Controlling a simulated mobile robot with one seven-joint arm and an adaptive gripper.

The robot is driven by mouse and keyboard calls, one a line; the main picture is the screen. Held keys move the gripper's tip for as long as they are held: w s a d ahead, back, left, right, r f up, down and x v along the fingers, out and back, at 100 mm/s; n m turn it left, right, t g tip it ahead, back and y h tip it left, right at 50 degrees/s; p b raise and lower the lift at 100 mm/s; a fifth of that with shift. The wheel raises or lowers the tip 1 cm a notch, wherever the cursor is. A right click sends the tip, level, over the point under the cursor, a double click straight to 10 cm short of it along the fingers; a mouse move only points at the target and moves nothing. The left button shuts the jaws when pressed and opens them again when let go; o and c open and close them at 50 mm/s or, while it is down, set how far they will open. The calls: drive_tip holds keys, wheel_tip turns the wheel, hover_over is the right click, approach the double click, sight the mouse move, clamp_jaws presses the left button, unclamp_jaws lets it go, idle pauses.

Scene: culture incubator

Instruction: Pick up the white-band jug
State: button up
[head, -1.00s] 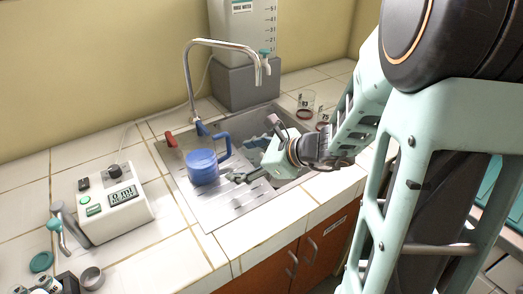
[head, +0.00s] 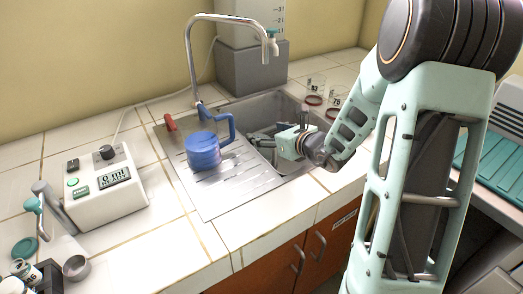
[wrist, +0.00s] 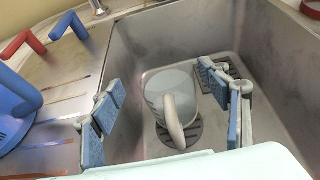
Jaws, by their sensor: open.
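In the wrist view a clear-grey jug (wrist: 168,85) with a pale, whitish handle (wrist: 174,120) sits in the sink basin, its handle towards me. I take it for the white-band jug, though I cannot make out a band. My gripper (wrist: 165,92) is open, with its blue-padded fingers on either side of the jug, apart from it. In the head view my gripper (head: 268,137) reaches into the sink from the right, and the jug is not visible there.
A blue jug (head: 203,152) stands on the drainboard (head: 212,188), left of the basin. The tall faucet (head: 189,60) rises behind the sink, with red (head: 170,121) and blue levers near its base. The basin walls (wrist: 130,45) surround the pale-handled jug.

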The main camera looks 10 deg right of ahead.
sight(252, 128)
drive_tip(key=x, duration=0.5)
drive_tip(key=shift+s+d+f+b, duration=0.1)
drive_tip(key=shift+d+f+b, duration=0.15)
drive_tip(key=shift+b, duration=0.15)
drive_tip(key=c, duration=1.7)
drive_tip(key=shift+r, duration=0.1)
drive_tip(key=shift+c, duration=0.7)
drive_tip(key=shift+r, duration=0.1)
